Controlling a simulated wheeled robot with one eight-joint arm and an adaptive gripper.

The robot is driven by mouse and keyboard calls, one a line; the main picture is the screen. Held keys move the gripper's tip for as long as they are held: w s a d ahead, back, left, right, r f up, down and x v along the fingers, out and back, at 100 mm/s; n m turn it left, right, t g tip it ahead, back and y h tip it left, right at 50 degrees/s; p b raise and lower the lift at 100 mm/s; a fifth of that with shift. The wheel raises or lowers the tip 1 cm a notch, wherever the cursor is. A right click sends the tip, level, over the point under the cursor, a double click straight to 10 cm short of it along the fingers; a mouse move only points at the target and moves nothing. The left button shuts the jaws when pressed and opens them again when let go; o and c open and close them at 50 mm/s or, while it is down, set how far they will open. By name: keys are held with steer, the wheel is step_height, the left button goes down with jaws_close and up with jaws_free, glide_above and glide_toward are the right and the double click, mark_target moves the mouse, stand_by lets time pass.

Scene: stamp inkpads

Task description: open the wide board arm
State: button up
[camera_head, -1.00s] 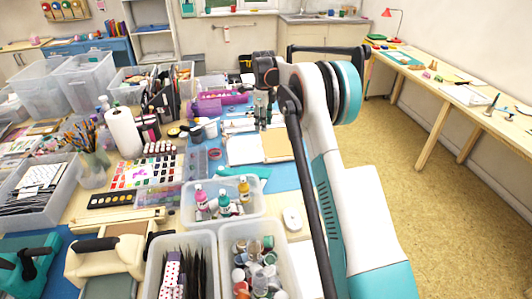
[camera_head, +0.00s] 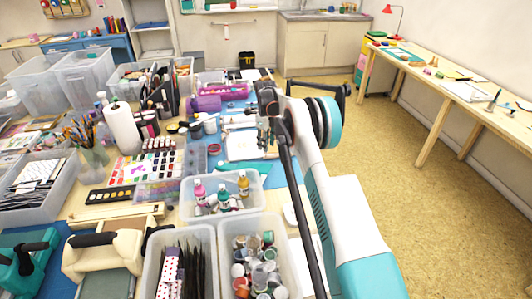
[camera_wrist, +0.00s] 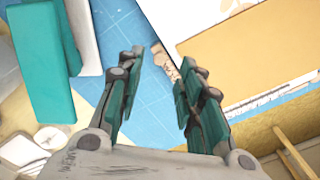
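My gripper (camera_wrist: 158,75) is open and empty in the wrist view, its two teal-padded fingers apart above a blue mat (camera_wrist: 150,100). A wide flat board with a tan face and white border (camera_wrist: 255,60) lies to the right of the fingers. A small pale strip (camera_wrist: 166,63) lies between the fingertips, below them. A teal block (camera_wrist: 45,65) with a white part beside it is at the left. In the head view my gripper (camera_head: 266,128) hangs over the pale board (camera_head: 240,146), partly hiding it. I cannot tell which part is the board's arm.
A clear tray of bottles (camera_head: 221,207) and open bins (camera_head: 180,240) stand in front of the board. A teal piece (camera_head: 250,168) lies close by. Cups, a paper roll (camera_head: 122,128) and a paint palette crowd the left. The floor (camera_head: 400,190) at the right is clear.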

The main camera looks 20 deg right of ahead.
steer(key=shift+f+b, duration=0.4)
steer(key=shift+f, duration=1.7)
jaws_close()
